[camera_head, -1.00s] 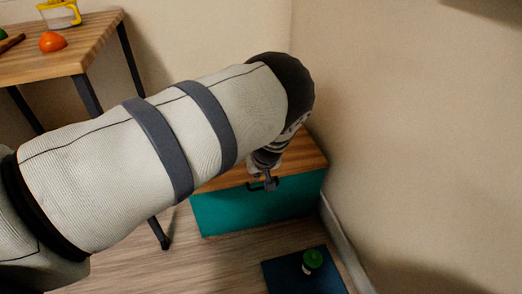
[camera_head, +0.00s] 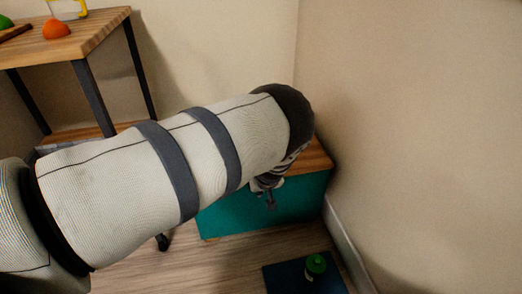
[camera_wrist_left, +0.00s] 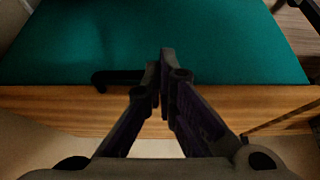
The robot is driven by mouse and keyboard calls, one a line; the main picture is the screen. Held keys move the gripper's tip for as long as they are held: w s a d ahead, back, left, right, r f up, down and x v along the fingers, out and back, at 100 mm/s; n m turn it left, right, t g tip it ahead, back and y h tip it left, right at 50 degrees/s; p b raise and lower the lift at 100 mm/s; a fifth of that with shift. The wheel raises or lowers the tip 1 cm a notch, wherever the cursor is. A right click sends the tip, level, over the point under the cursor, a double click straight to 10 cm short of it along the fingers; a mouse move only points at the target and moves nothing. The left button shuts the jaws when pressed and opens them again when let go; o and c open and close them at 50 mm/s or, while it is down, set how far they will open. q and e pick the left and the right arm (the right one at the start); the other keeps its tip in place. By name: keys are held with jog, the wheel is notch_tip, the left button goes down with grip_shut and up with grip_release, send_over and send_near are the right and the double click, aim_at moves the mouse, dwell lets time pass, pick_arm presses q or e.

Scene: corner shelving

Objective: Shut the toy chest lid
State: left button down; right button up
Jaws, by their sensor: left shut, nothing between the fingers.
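The toy chest (camera_head: 235,218) is a teal box in the room corner. Its wooden lid (camera_head: 317,157) lies flat on top, partly hidden behind my left arm. My left gripper (camera_head: 270,203) is in front of the chest's teal front, just below the lid edge. In the left wrist view, my left gripper (camera_wrist_left: 166,65) has its fingertips together, empty. A dark bar handle (camera_wrist_left: 112,77) on the teal front (camera_wrist_left: 70,45) is beside the fingers, near the wooden lid edge (camera_wrist_left: 60,100). I cannot tell whether the fingers touch the handle. My right gripper is in neither view.
A dark blue mat (camera_head: 288,279) with a green-topped container (camera_head: 315,266) lies on the floor in front of the chest. A wooden table (camera_head: 90,35) with an orange object (camera_head: 56,29) stands at left. Walls close off the back and right.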

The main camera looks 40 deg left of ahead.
pick_arm(q)
jog(key=shift+s+d+f, duration=0.15)
